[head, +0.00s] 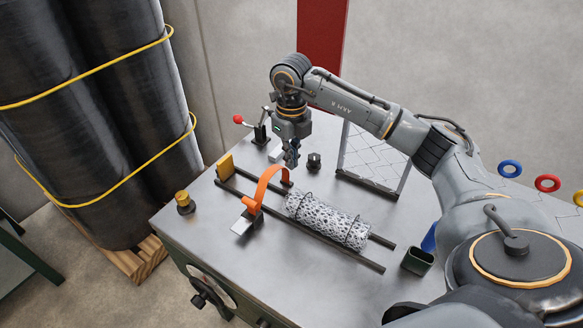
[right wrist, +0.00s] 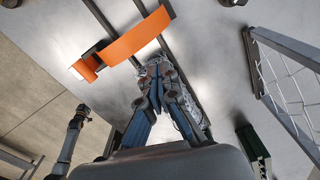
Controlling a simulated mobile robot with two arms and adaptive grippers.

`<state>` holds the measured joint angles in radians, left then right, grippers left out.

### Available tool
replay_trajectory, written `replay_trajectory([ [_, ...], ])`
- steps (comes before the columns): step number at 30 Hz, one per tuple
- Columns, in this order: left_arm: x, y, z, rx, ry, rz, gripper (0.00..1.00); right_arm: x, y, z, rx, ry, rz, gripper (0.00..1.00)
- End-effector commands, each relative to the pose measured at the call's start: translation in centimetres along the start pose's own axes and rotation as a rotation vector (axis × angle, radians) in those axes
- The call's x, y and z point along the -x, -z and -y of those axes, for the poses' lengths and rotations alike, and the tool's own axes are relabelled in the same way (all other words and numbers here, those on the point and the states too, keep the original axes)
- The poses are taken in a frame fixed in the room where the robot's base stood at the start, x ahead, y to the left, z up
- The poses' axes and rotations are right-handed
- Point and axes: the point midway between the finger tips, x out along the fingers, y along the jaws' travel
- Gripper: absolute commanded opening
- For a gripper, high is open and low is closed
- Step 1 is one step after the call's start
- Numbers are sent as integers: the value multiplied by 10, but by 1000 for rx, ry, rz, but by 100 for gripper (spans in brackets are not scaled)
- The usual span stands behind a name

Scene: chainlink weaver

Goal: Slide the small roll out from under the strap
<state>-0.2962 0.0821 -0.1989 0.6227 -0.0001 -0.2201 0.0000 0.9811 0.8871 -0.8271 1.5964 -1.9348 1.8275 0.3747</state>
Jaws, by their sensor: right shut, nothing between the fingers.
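The small roll (head: 325,220) is a grey mesh cylinder with dark bands, lying along two dark rails on the metal bench. The orange strap (head: 267,182) arches over the rails at the roll's left end. The roll's visible length lies to the right of the strap; whether its end is just under the strap's edge I cannot tell. My right gripper (head: 291,160) is shut and empty, pointing down behind the strap and the roll's left end. In the right wrist view its fingers (right wrist: 158,72) cover part of the roll, with the strap (right wrist: 136,38) beyond. My left gripper is not in view.
A yellow block (head: 225,165) stands at the rails' left end. A red-knobbed lever (head: 260,131) and a mesh panel (head: 374,155) stand behind. The bench front (head: 235,270) is clear. Large dark rolls (head: 90,110) stand left.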

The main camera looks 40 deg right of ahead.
Motion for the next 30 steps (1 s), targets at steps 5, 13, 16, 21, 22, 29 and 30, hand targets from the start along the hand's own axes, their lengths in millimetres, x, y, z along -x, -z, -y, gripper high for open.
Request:
replay_trajectory([
  [5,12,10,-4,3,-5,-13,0,-31,2,0,-1,0,-6,0],
  [13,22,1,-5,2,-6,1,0,-72,1,0,-1,0,-3,0],
  [16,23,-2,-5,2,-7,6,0,-80,0,0,-1,0,-1,0],
  [21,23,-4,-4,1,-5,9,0,-84,0,0,0,1,-1,0],
  [22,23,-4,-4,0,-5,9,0,-84,0,0,0,1,-1,0],
  [29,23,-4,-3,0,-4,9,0,-84,2,1,0,2,-1,0],
  [30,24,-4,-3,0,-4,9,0,-84,6,1,-1,2,-1,0],
])
